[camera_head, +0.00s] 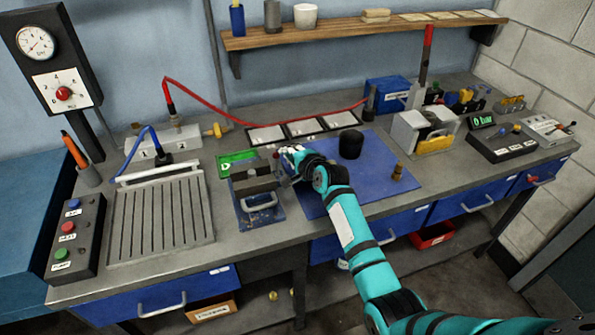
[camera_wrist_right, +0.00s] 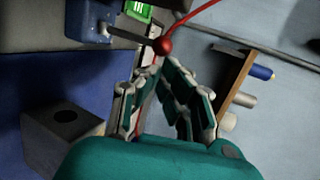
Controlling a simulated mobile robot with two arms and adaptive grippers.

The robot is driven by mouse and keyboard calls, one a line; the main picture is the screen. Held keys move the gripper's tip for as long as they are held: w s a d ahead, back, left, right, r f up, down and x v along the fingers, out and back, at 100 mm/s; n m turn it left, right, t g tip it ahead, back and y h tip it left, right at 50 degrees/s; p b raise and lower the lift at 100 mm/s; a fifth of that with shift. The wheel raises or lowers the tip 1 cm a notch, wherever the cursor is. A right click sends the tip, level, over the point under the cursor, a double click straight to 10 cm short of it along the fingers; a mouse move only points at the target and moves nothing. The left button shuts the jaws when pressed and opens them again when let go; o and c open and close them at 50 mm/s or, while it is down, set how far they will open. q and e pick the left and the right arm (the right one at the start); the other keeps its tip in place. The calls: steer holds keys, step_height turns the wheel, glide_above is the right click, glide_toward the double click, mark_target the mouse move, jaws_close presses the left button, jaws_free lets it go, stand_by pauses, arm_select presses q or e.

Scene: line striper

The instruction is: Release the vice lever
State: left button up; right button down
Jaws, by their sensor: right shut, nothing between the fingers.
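The vice (camera_head: 254,187), a grey and blue block with a metal handle at its front, stands on the bench left of centre. In the right wrist view a lever (camera_wrist_right: 128,36) runs from a blue block (camera_wrist_right: 88,22) to a red ball knob (camera_wrist_right: 163,46). My right gripper (camera_head: 291,158) is at the vice's right side, and its fingers (camera_wrist_right: 156,76) point toward the red knob. The fingers are shut with nothing between them, and the knob lies just beyond their tips. Whether they touch it, I cannot tell. My left gripper is not in view.
A blue mat (camera_head: 375,182) with a black cylinder (camera_head: 350,144) and a small brass part (camera_head: 398,172) lies right of the vice. A slotted grey plate (camera_head: 162,215) is on the left. A red cable (camera_head: 250,124) arcs behind. A wooden shelf (camera_head: 345,30) hangs above.

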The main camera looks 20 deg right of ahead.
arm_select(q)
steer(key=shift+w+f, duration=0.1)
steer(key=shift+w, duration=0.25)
arm_select(e)
steer(key=shift+w+f, duration=0.1)
steer(key=shift+w, duration=0.95)
steer(key=shift+r, duration=0.2)
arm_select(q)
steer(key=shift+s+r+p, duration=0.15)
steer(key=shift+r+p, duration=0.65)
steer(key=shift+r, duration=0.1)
arm_select(e)
steer(key=shift+r, duration=0.6)
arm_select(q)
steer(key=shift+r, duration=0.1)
arm_select(e)
steer(key=shift+r, duration=0.1)
